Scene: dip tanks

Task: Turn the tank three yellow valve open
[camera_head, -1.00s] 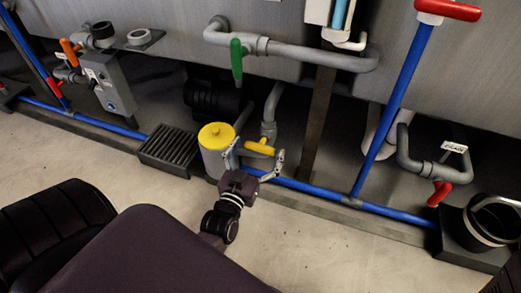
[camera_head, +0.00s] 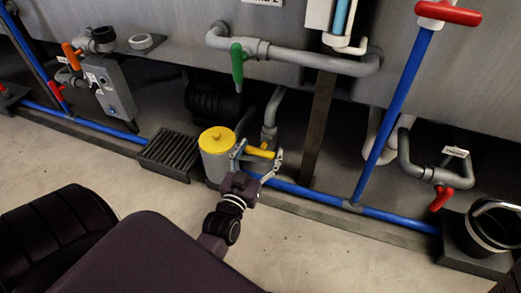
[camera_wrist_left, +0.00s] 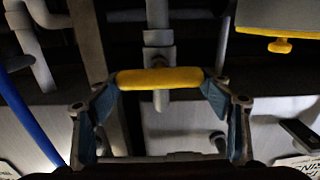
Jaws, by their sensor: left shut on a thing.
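The yellow valve handle (camera_head: 260,152) sits on a grey pipe below the tank, just right of a yellow-lidded canister. My left gripper (camera_head: 258,160) is at the handle, with one finger at each end of it. In the left wrist view the yellow handle (camera_wrist_left: 160,78) lies crosswise between the fingertips of my left gripper (camera_wrist_left: 160,88), which are shut on its two ends. The grey pipe (camera_wrist_left: 160,40) runs on behind the handle. My right gripper is not in view.
The yellow-lidded canister (camera_head: 216,140) stands close left of my gripper. A green handle (camera_head: 237,66) hangs above, and a blue pipe (camera_head: 305,189) runs along the floor. A dark grate (camera_head: 170,150) lies to the left. The front floor is clear.

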